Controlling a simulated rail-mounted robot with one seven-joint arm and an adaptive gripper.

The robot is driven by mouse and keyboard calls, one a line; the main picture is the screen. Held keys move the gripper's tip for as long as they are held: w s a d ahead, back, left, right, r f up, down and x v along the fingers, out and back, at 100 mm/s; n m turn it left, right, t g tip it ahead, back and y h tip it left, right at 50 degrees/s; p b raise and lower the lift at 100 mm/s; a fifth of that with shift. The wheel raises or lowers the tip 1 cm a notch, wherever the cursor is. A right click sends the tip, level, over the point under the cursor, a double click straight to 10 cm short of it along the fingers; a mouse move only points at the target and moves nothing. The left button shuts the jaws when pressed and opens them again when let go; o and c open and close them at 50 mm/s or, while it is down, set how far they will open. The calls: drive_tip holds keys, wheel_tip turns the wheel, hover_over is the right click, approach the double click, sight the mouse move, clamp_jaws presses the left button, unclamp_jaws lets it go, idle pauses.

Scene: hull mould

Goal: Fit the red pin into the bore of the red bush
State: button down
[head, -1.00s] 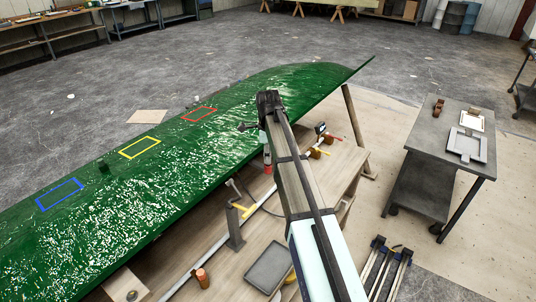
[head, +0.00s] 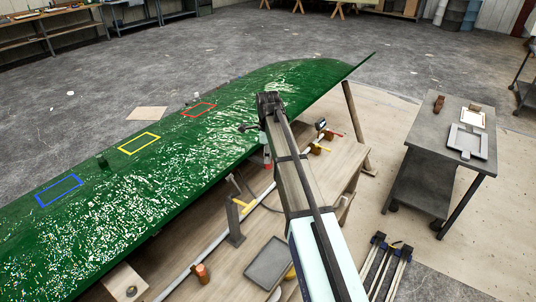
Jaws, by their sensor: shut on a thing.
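My arm (head: 297,200) reaches from the bottom up over the bench, and its top joint (head: 268,100) stands in front of the green hull. My gripper cannot be made out, as the arm covers the area below it. A small red part (head: 267,163) shows just left of the arm, under a pale upright piece; I cannot tell whether it is the red bush, the pin or something else. Another small red bar (head: 335,134) lies at the far end of the bench. The bore and the pin cannot be told apart here.
The green hull mould (head: 110,210) with blue, yellow and red outlines fills the left. A grey cart (head: 440,140) stands right.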

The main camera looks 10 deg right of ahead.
drive_tip(key=shift+f, duration=0.35)
drive_tip(key=c, duration=0.8)
unclamp_jaws()
wheel_tip(320, 180, up, 12)
